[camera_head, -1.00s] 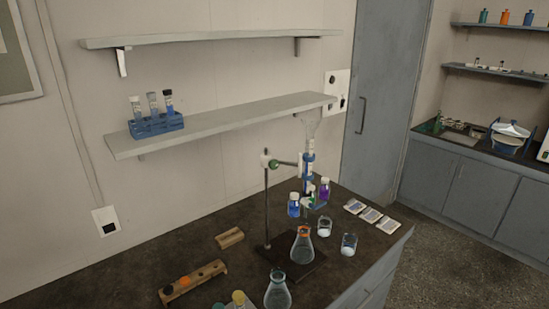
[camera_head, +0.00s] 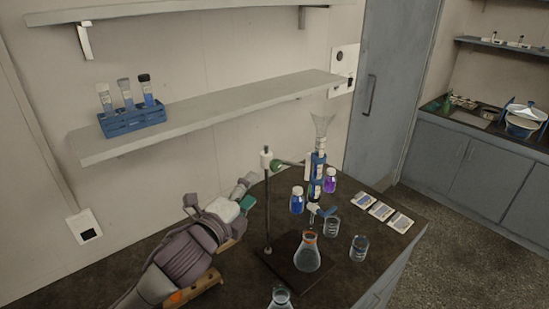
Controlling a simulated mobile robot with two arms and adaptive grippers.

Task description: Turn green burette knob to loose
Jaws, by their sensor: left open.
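The burette (camera_head: 318,165) stands upright, with a clear funnel-shaped top and blue bands. It is held by a clamp on a dark stand rod (camera_head: 268,215). The green knob (camera_head: 277,167) sits on this clamp, just right of the rod. A stopcock (camera_head: 314,210) shows low on the burette. My left gripper (camera_head: 248,191) is open and empty, its fingers pointing right towards the rod. In the picture it is left of and below the green knob, apart from it. My right gripper is out of view.
A flask with an orange neck band (camera_head: 308,258) stands on the stand base. Two beakers (camera_head: 359,248) and another flask (camera_head: 281,299) stand nearby. Blue (camera_head: 297,203) and purple (camera_head: 330,183) bottles flank the burette. A wall shelf (camera_head: 220,118) with a tube rack (camera_head: 135,122) hangs above.

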